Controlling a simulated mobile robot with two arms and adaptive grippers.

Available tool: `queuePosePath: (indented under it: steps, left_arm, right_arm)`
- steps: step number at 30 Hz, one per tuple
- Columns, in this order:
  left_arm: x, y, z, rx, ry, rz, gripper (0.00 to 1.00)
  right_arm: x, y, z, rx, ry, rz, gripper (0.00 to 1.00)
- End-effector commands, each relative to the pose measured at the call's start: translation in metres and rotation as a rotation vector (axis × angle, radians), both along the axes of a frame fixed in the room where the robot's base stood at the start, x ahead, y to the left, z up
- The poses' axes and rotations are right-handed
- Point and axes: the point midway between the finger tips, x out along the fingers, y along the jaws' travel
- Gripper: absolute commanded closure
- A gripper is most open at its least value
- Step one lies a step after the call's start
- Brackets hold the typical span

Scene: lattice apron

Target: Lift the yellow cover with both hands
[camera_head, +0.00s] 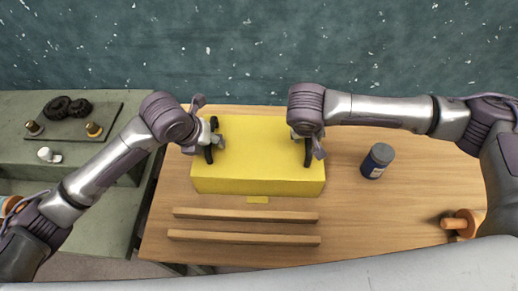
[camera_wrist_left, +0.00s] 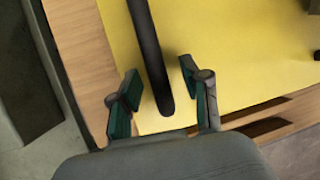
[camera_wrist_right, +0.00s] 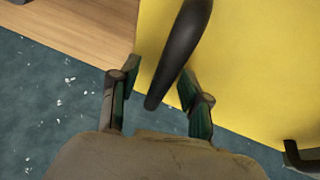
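The yellow cover (camera_head: 258,155) is a box-like shape resting on the wooden table, with a black handle near each end of its top. My left gripper (camera_head: 212,142) is at the left handle. In the left wrist view its open fingers (camera_wrist_left: 158,92) stand on either side of the black bar (camera_wrist_left: 152,60), with gaps showing. My right gripper (camera_head: 308,148) is at the right handle. In the right wrist view its open fingers (camera_wrist_right: 160,85) straddle the other black bar (camera_wrist_right: 180,50), apart from it. Both arms partly hide the cover's top.
Two wooden strips (camera_head: 245,215) lie on the table (camera_head: 400,215) in front of the cover. A dark blue jar with a grey lid (camera_head: 377,161) stands to its right. An orange-brown knob-like object (camera_head: 462,223) is at the right edge. A greenish side bench (camera_head: 20,155) holds a dark tray (camera_head: 75,133).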

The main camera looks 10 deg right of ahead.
Motion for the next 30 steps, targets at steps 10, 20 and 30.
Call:
queuePosePath:
  steps: [10,20,30]
  left_arm:
    - [0.0,0.0004,0.0005,0.001,0.0,0.0,1.0]
    - [0.0003,0.0007,0.0006,0.0,-0.001,0.001,1.0]
    - [0.0013,0.0006,0.0088,-0.001,-0.005,0.002,1.0]
  right_arm:
    - [-0.0001,0.0002,0.0003,0.0,0.0,0.0,1.0]
    - [0.0,-0.0001,0.0005,-0.001,0.0,-0.001,1.0]
    - [0.001,-0.0002,0.0084,0.0,-0.003,-0.001,1.0]
